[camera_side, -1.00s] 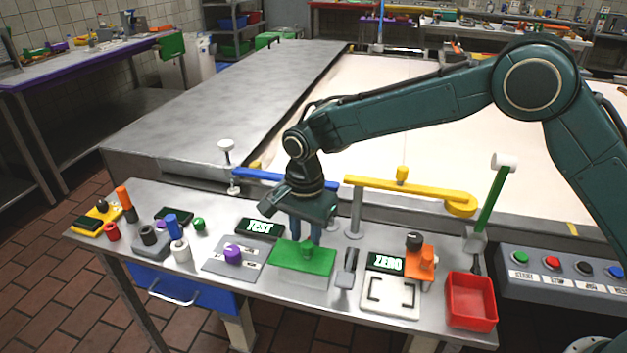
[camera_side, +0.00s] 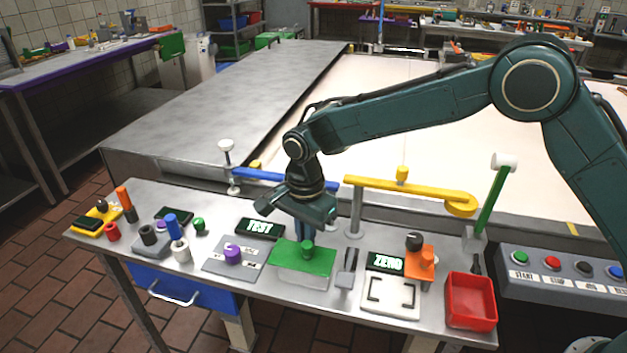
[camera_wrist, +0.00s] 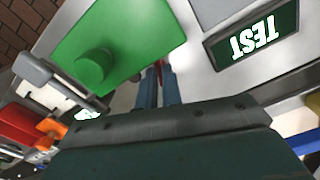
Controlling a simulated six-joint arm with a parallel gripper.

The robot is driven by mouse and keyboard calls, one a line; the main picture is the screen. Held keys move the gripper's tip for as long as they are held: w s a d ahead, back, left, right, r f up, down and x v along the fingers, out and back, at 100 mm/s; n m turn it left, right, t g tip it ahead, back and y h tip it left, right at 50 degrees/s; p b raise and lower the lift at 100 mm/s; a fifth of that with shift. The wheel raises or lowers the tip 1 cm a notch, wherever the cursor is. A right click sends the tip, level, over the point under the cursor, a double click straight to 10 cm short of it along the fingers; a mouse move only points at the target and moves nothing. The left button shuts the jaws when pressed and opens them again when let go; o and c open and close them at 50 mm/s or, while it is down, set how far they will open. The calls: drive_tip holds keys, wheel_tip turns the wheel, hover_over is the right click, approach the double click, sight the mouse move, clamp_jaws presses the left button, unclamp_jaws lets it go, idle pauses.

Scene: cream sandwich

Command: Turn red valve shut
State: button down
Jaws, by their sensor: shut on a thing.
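In the wrist view a small sliver of red (camera_wrist: 158,68) shows between the tips of my two blue fingers. It is likely the red valve's handle; most of it is hidden. My gripper (camera_wrist: 157,80) is shut on it, just behind the green block. In the side view my gripper (camera_side: 304,230) points down behind the green block (camera_side: 290,257), and the valve is hidden there. How far the valve is turned cannot be seen.
The green block carries a green knob (camera_side: 307,249) close in front of my fingers. A TEST display (camera_side: 260,228) stands to the left, with a purple knob (camera_side: 232,254) before it. A black-handled lever (camera_side: 347,268) and a ZERO display (camera_side: 386,262) stand to the right.

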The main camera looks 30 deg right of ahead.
drive_tip(key=shift+m, duration=0.8)
drive_tip(key=c, duration=1.6)
unclamp_jaws()
drive_tip(key=shift+o, duration=0.2)
drive_tip(key=shift+n, duration=0.4)
drive_tip(key=shift+n, duration=1.1)
wheel_tip(320, 180, up, 14)
